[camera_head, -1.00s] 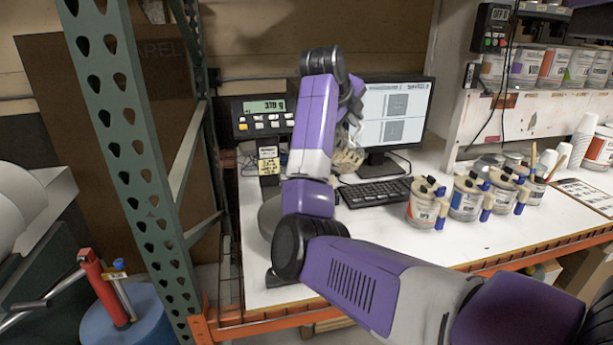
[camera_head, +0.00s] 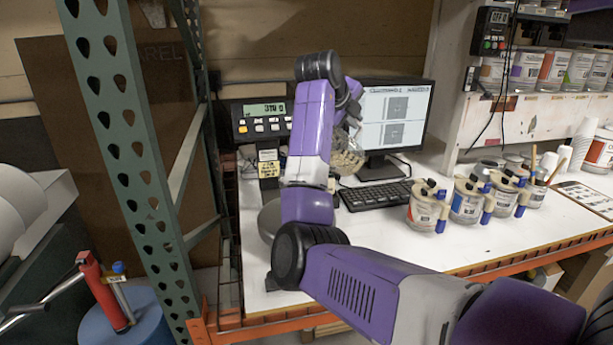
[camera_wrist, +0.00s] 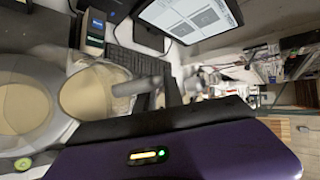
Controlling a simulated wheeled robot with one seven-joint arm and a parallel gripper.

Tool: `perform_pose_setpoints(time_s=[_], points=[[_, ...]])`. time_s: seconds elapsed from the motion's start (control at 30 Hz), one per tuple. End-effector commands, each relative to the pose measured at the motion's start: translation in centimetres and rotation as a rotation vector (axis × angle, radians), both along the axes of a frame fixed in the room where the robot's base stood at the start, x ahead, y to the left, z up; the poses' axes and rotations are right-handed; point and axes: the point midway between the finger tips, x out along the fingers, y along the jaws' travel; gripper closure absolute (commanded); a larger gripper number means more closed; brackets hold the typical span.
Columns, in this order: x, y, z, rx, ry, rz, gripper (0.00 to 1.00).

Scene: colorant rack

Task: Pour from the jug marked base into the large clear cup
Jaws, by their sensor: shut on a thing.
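My gripper (camera_wrist: 148,86) is shut on a clear jug (camera_wrist: 97,88) with beige contents, seen at the left of the wrist view. In the head view the jug (camera_head: 347,158) is partly hidden behind my purple arm and is held up in front of the monitor. It looks tilted. A large clear vessel with a beige round inside, apparently the large clear cup (camera_wrist: 25,108), lies beside the jug at the wrist view's left edge. My arm hides the cup in the head view. I cannot see a pouring stream or the jug's marking.
A scale display (camera_head: 263,119) stands behind my arm, with its round grey plate (camera_head: 269,216) partly hidden. A monitor (camera_head: 396,118) and keyboard (camera_head: 376,195) are behind. Several lidded jugs (camera_head: 424,210) stand at right. A green rack post (camera_head: 135,150) rises at left. White tabletop is clear in front.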

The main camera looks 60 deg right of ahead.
Motion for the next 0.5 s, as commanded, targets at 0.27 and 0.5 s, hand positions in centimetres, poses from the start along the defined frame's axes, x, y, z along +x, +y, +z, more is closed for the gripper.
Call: perform_pose_setpoints(time_s=[0.27, 0.5], points=[[0.07, 0.08, 0.17, -0.014, 0.007, -0.001, 1.0], [0.12, 0.16, 0.24, -0.025, 0.014, -0.001, 1.0]])
